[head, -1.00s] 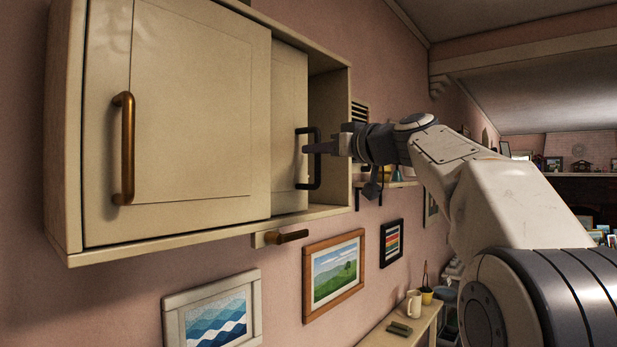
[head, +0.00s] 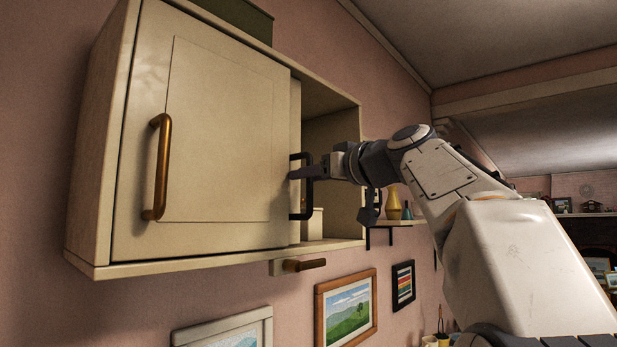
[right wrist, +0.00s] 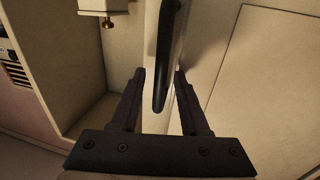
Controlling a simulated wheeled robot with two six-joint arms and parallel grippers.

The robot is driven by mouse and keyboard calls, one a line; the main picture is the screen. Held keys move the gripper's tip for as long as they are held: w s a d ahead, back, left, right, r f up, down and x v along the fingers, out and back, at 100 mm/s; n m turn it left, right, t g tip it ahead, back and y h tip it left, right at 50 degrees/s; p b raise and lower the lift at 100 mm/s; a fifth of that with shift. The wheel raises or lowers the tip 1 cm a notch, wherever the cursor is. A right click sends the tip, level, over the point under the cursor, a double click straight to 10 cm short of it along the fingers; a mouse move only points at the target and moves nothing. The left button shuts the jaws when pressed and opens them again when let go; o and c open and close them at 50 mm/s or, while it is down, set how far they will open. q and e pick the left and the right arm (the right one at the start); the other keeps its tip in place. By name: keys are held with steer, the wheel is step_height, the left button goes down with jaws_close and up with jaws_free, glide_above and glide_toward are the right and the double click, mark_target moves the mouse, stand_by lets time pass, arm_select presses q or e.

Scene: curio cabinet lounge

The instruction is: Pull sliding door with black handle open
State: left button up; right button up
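The sliding door with the black handle shows in the head view as a narrow cream strip (head: 295,115) beside the front door (head: 222,150), which has a brass handle (head: 158,165). The black handle (head: 309,203) stands upright near the strip's right edge. My right gripper (head: 300,173) is at this handle. In the right wrist view, the fingers (right wrist: 160,75) stand on either side of the black handle (right wrist: 167,55), with a gap visible on the left. Contact with the right finger is unclear. The left gripper is not in view.
The wall cabinet's right compartment (head: 335,150) is open, with a small pale box (head: 312,225) inside. A brown peg (head: 305,265) juts out below. A shelf (head: 405,222) with vases stands to the right. Framed pictures (head: 345,308) hang beneath the cabinet.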

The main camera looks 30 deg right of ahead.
steer(key=shift+s, duration=0.1)
steer(key=b+v, duration=0.3)
steer(key=v, duration=0.7)
steer(key=shift+b, duration=0.4)
steer(key=shift+d, duration=0.1)
